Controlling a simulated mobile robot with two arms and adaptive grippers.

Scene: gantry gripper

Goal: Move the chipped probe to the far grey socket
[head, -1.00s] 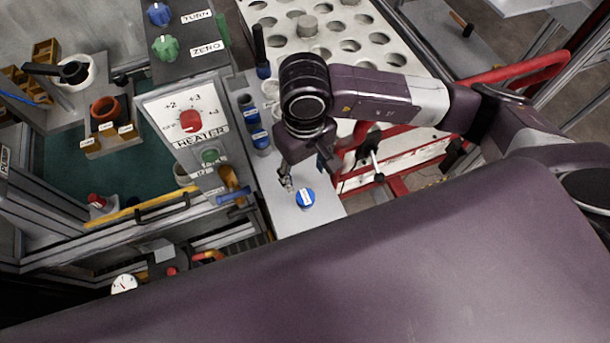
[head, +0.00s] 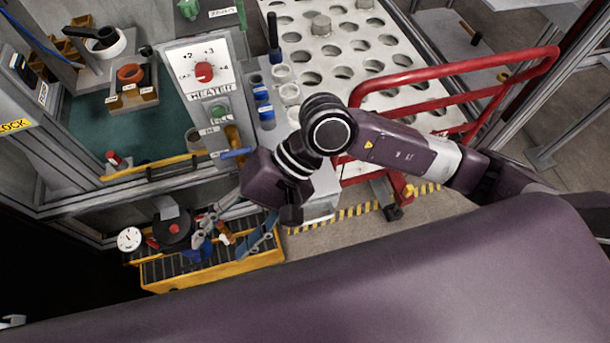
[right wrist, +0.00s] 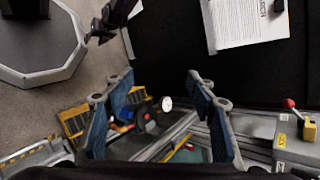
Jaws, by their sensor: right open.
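A dark upright rod with a blue base (head: 273,38) stands at the far end of the grey strip by the hole plate; I cannot make out a chip on it. Blue labelled cylinders (head: 263,94) sit nearer on the strip, beside pale round sockets (head: 282,73). I cannot tell which piece is the chipped probe. My right gripper (head: 222,242) is open and empty above the yellow tool tray, away from the strip; its blue-padded fingers are apart in the right wrist view (right wrist: 158,90). A dark purple part, apparently my left gripper (right wrist: 100,32), shows there; its jaws are unclear.
The yellow tool tray (head: 215,272) holds several tools. The heater panel (head: 200,70) stands left of the strip. A perforated white plate (head: 385,85) lies right of it, with a red rail (head: 470,65) alongside. My right forearm covers the strip's near end.

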